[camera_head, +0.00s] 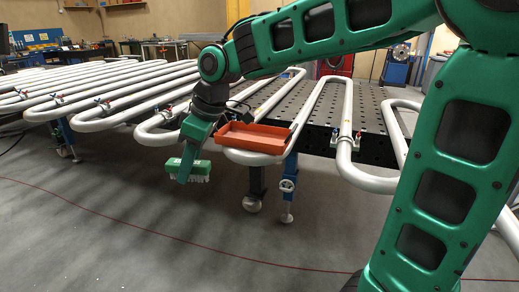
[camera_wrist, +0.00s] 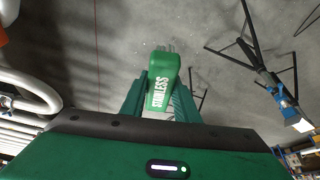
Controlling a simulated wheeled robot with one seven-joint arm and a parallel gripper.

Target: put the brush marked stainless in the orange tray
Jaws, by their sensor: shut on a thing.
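A green brush with white bristles (camera_head: 198,170) hangs in my gripper (camera_head: 186,168), bristles down, in the air in front of the coils. In the wrist view the green brush (camera_wrist: 162,82) sits between the two green fingers (camera_wrist: 158,98), and its top reads "STAINLESS" in white letters. My gripper is shut on it. The orange tray (camera_head: 256,129) rests on the pipe coils and table edge, just right of and a little above the brush in the head view. The part of the tray interior that shows looks empty.
White serpentine pipes (camera_head: 97,117) with small valves run left and right of the tray. A dark perforated table (camera_head: 312,104) lies behind it. A blue stand (camera_head: 289,180) stands below the tray. The grey floor (camera_head: 130,235) in front is mostly clear, with a thin red cable.

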